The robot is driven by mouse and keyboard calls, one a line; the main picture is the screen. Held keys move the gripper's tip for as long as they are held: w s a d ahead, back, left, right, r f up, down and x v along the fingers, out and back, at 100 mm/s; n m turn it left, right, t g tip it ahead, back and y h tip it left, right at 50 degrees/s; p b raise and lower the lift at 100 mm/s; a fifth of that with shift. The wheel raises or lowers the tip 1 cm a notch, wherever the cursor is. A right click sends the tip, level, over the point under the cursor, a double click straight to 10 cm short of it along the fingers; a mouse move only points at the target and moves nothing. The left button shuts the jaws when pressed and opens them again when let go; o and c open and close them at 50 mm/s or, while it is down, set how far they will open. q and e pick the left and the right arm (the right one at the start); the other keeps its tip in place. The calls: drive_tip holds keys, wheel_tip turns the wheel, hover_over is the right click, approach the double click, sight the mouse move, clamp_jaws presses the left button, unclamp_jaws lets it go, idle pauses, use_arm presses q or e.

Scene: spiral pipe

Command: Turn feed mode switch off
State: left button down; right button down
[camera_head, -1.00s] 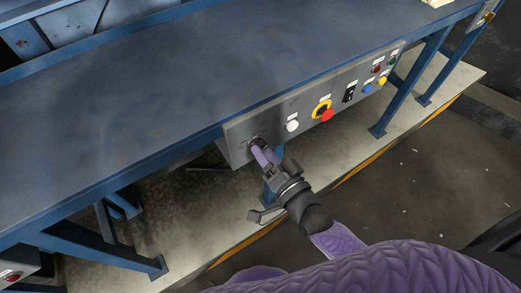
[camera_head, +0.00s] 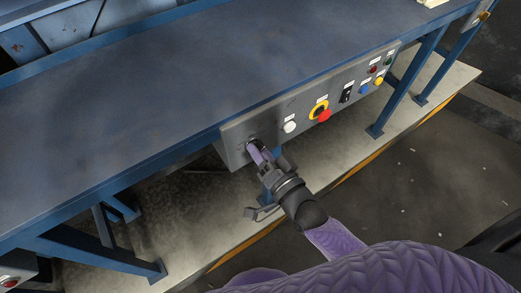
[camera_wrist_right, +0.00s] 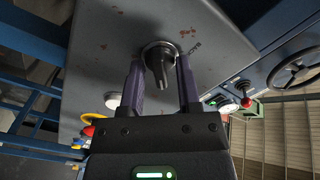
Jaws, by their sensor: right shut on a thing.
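The feed mode switch is a dark rotary knob in a round collar at the left end of the grey control panel (camera_head: 230,149). In the right wrist view the knob (camera_wrist_right: 160,66) points down the picture between the two purple fingers. My right gripper (camera_head: 252,148) reaches the panel from the front and is shut on the knob, with one finger on each side; it also shows in the right wrist view (camera_wrist_right: 158,80). In the head view the fingers largely hide the knob. My left gripper is not in view.
Right of the switch the panel carries a white button (camera_head: 290,127), a red emergency stop (camera_head: 324,115) on yellow, a black switch (camera_head: 346,95) and several coloured buttons. The blue-edged table (camera_head: 150,90) lies above. Blue legs stand below. The floor in front is open.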

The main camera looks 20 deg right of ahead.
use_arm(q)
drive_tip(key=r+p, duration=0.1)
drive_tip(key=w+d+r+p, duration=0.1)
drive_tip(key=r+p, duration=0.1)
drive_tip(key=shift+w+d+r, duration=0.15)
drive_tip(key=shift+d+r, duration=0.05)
use_arm(e)
drive_tip(key=n, duration=0.9)
drive_tip(key=shift+f, duration=0.1)
drive_tip(key=shift+n, duration=0.3)
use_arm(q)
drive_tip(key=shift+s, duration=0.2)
use_arm(e)
drive_tip(key=c, duration=0.7)
unclamp_jaws()
drive_tip(key=shift+o, duration=0.2)
use_arm(q)
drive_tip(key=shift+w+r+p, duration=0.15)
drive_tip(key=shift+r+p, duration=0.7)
drive_tip(key=shift+p, duration=0.2)
use_arm(e)
drive_tip(key=v, duration=1)
